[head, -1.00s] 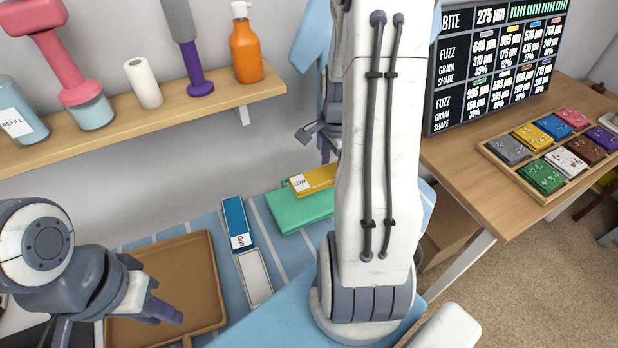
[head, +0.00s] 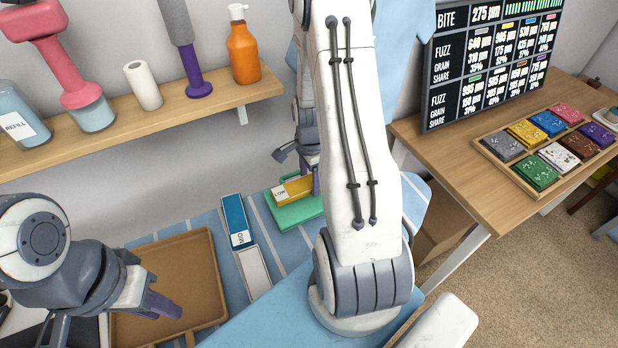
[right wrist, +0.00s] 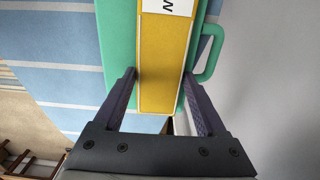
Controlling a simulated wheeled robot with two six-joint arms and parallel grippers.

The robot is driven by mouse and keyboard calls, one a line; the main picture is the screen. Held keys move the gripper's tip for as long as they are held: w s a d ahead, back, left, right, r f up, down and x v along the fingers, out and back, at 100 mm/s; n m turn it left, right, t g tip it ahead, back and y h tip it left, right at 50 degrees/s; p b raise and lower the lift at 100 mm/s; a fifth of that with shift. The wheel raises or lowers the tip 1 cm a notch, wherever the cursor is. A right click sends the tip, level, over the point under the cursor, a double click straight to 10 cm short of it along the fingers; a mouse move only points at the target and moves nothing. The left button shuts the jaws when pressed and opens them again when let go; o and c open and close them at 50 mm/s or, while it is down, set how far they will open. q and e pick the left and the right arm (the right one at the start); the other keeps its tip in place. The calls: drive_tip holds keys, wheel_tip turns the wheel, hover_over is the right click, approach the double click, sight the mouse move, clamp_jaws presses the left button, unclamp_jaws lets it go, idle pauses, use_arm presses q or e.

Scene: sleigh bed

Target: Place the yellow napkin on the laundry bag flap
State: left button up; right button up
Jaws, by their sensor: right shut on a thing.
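A yellow bar with a white LOW label (head: 291,190) is on or just above a green board with a handle (head: 296,212). My right gripper (right wrist: 160,76) is shut on the yellow bar's long sides; the bar (right wrist: 163,70) and green board (right wrist: 121,45) fill the middle of the right wrist view. In the head view my right arm hides part of both. My left gripper (head: 160,306) hangs over the brown tray at lower left; its finger gap is unclear. A yellow square (head: 526,132) lies in the desk tray. I cannot identify a napkin or laundry bag flap.
A blue MID box (head: 236,220) and a pale box (head: 254,272) lie beside the brown tray (head: 205,262). A shelf (head: 130,127) with bottles runs behind. The desk (head: 440,160) on the right holds a tray of several coloured squares (head: 487,148).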

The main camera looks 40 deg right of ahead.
sight(309, 181)
drive_tip(key=o, duration=1.3)
drive_tip(key=shift+f, duration=0.1)
wheel_tip(309, 181, up, 12)
drive_tip(key=b, duration=0.1)
drive_tip(key=s+a+r+n, duration=0.1)
drive_tip(key=a+r+n, duration=0.1)
drive_tip(key=a+n, duration=0.65)
drive_tip(key=s+a+r+n, duration=0.25)
drive_tip(key=a+n, duration=0.25)
drive_tip(key=a, duration=0.7)
drive_tip(key=s+a+n, duration=0.3)
drive_tip(key=s+n, duration=0.1)
drive_tip(key=s+a+r+n, duration=0.1)
drive_tip(key=s+a+n, duration=0.3)
drive_tip(key=n, duration=0.1)
drive_tip(key=s+a+r+n+y, duration=0.1)
drive_tip(key=s+a+n, duration=0.2)
drive_tip(key=s+n, duration=0.1)
drive_tip(key=shift+s+a+n, duration=0.3)
drive_tip(key=shift+s+n, duration=0.05)
drive_tip(key=shift+n, duration=0.4)
drive_tip(key=shift+a, duration=0.1)
